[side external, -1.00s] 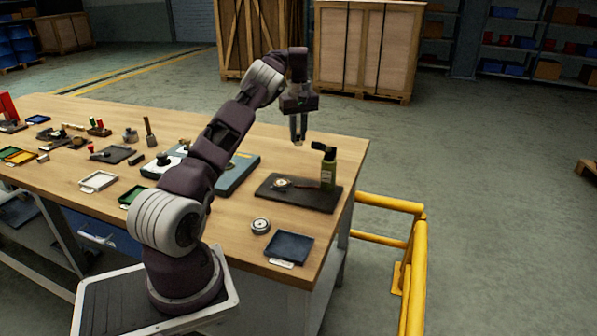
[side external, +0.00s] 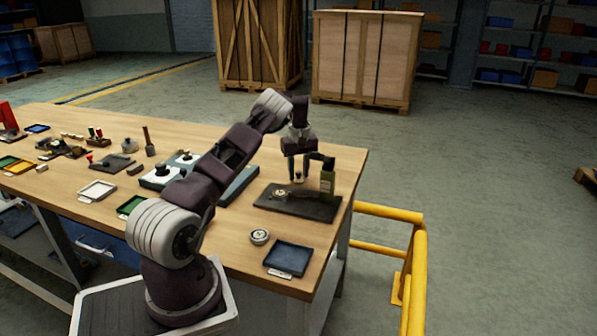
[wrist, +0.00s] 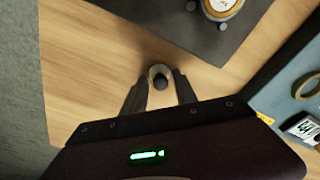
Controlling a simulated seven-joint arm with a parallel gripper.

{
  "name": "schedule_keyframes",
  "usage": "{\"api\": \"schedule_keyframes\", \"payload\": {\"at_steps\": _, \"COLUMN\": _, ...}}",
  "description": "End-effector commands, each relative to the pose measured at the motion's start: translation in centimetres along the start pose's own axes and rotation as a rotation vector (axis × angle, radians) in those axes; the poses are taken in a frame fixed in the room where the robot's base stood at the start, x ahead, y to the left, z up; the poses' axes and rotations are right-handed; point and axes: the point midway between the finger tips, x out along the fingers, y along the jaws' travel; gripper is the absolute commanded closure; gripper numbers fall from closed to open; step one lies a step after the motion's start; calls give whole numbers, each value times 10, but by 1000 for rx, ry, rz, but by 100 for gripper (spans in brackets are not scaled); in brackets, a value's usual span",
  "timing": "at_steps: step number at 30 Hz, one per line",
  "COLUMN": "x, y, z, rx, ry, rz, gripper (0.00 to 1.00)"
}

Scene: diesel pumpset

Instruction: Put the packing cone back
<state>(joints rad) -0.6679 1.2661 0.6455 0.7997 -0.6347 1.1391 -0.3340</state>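A small round piece, likely the packing cone, stands on the bare wood between my fingertips. In the wrist view it is a pale ring with a dark round top (wrist: 160,76). In the side external view it is a tiny pale spot (side external: 298,178) just behind the dark mat. My gripper (side external: 298,172) is low, pointing down over the table's far right part. Its fingers are spread to either side of the piece, as the wrist view (wrist: 160,86) also shows. I cannot tell whether either finger touches it.
A dark mat (side external: 315,209) with a round brass-coloured part (side external: 281,193) lies in front of my gripper.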

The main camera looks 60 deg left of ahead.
Motion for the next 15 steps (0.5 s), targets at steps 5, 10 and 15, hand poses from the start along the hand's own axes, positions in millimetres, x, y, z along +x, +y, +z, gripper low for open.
{"api": "schedule_keyframes", "payload": {"at_steps": 5, "x": 0, "y": 0, "z": 0, "rx": 0, "ry": 0, "rz": 0, "gripper": 60}}
{"api": "schedule_keyframes", "payload": {"at_steps": 10, "x": -3, "y": 0, "z": 0, "rx": 0, "ry": 1, "rz": 0, "gripper": 60}}
{"api": "schedule_keyframes", "payload": {"at_steps": 15, "x": -38, "y": 1, "z": -1, "rx": 0, "ry": 5, "rz": 3, "gripper": 60}}
